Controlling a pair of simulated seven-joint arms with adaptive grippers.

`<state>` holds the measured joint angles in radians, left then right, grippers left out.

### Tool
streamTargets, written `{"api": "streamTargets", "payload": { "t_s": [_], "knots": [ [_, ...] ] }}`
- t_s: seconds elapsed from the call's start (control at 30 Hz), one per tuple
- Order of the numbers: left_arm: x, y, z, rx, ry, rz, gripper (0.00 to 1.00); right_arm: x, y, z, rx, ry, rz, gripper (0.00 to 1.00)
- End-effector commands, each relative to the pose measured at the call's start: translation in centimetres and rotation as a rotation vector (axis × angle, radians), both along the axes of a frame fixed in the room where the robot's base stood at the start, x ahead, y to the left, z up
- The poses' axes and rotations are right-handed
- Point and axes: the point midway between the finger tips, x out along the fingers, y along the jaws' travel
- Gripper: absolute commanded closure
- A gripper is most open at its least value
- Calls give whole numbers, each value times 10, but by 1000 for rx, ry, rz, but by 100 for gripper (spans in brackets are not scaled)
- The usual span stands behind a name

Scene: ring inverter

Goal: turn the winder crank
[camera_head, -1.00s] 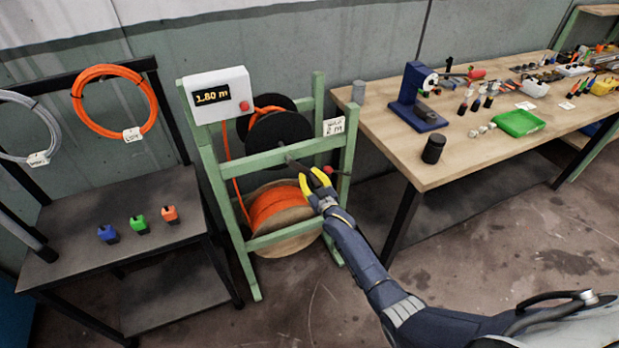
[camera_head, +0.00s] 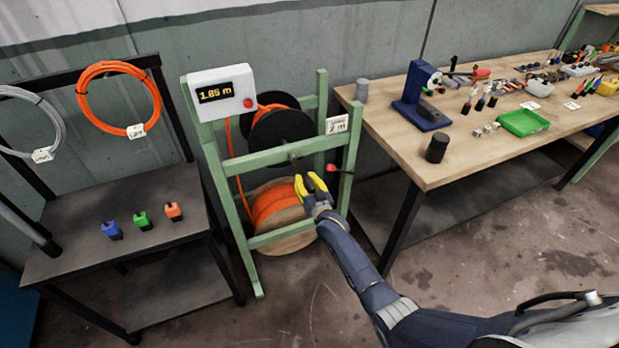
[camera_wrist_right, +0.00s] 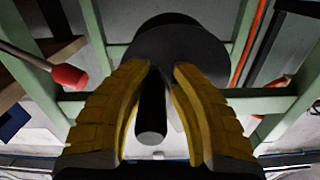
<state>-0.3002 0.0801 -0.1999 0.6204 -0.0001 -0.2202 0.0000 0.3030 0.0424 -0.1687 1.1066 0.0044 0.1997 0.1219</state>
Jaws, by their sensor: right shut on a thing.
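The winder is a green frame (camera_head: 262,160) with a black reel (camera_head: 282,130) above and a wooden spool of orange cable (camera_head: 272,205) below. Its display box (camera_head: 221,92) reads 1.85 m. My right gripper (camera_head: 311,184) is in front of the frame, below the reel's hub. Its yellow fingers are shut on the dark crank handle (camera_wrist_right: 151,125), whose round grey end shows between them in the right wrist view. In the head view the fingers mostly hide the handle. My left gripper is not in view.
A lever with a red knob (camera_head: 331,168) sticks out at the frame's right post; the knob also shows in the wrist view (camera_wrist_right: 70,77). A dark table (camera_head: 165,250) stands left. A wooden workbench (camera_head: 460,160) with tools stands right.

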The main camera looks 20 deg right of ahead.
Motion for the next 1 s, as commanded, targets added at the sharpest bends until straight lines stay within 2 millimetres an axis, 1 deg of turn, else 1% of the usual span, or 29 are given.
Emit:
{"api": "streamTargets", "payload": {
  "t_s": [0.03,0.1,0.37,0.7,1.0],
  "knots": [
    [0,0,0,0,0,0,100,-1,0,-5,51,13,-6,100],
    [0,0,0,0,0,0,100,-2,6,-7,116,23,-6,100],
    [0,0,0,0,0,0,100,-6,31,-10,360,58,-6,100],
    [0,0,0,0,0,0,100,-11,61,-5,655,98,-6,100],
    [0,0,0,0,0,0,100,-13,77,1,829,125,-6,100]
  ]
}}
